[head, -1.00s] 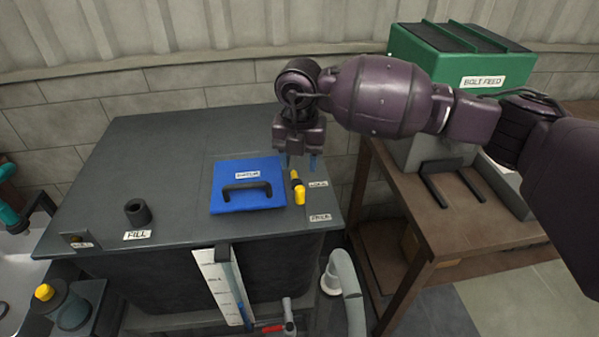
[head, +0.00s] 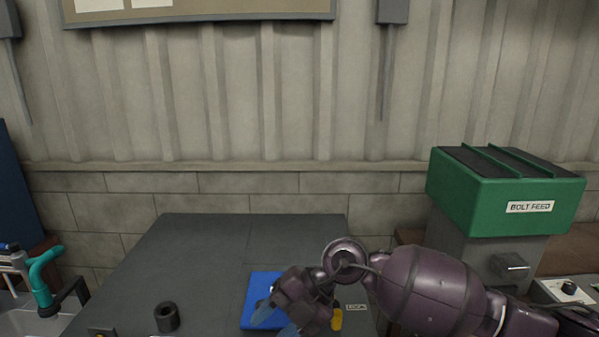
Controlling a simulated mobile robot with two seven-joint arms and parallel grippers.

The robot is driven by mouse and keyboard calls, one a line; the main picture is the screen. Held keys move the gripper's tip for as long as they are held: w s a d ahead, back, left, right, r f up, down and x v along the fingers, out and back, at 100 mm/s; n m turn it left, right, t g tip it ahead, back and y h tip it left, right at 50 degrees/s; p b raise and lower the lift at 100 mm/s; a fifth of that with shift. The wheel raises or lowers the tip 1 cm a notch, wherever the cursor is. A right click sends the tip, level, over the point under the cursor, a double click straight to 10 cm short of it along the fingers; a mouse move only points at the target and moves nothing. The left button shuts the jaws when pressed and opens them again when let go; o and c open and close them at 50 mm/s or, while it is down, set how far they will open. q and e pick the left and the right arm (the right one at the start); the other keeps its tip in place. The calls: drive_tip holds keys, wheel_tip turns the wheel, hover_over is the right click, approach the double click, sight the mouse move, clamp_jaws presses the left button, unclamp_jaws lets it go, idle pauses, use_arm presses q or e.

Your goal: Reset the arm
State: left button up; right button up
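My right arm comes in from the right, and its purple gripper (head: 276,322) is low in the head view, over the blue panel (head: 262,284) on the dark tabletop. Its bluish fingers show apart, with nothing seen between them. The gripper hides much of the panel, including its handle. A yellow piece (head: 337,319) shows just right of the gripper, partly hidden. My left gripper is not in view.
A short dark cylinder (head: 167,317) stands on the dark tabletop (head: 200,262) to the left. A green bolt feed box (head: 500,200) stands at the right. A teal-handled fixture (head: 45,274) is at the far left. The tabletop's rear is clear.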

drive_tip(key=s+a+r+m+t+y, duration=0.1)
drive_tip(key=s+a+r+m+y, duration=0.15)
drive_tip(key=r+y, duration=0.45)
drive_tip(key=w+d+r+m+t+y, duration=0.25)
drive_tip(key=m+t+y, duration=0.25)
drive_tip(key=m+t, duration=0.3)
drive_tip(key=w+d+f+m+t+h, duration=0.1)
drive_tip(key=d+f+m+t+h, duration=0.2)
drive_tip(key=d+m+t+h, duration=0.45)
drive_tip(key=w+d+f+m+t+h, duration=0.1)
drive_tip(key=d+f+m+t+h, duration=0.1)
drive_tip(key=d+m+t+h, duration=0.55)
drive_tip(key=s+d+f+m+g+h, duration=0.7)
drive_tip(key=d+f+m+g+h, duration=0.1)
drive_tip(key=d+f, duration=0.4)
drive_tip(key=s+d+f+g, duration=0.2)
drive_tip(key=s+f+g, duration=0.25)
drive_tip(key=s, duration=0.45)
drive_tip(key=s+d+f+g, duration=0.3)
drive_tip(key=s+f+g, duration=0.15)
drive_tip(key=s, duration=0.45)
drive_tip(key=w+f+t+y, duration=0.1)
drive_tip(key=w+f+t, duration=0.6)
drive_tip(key=f, duration=0.2)
drive_tip(key=shift+w+a+f+t, duration=0.2)
drive_tip(key=shift+f+t, duration=0.1)
drive_tip(key=shift+f, duration=0.1)
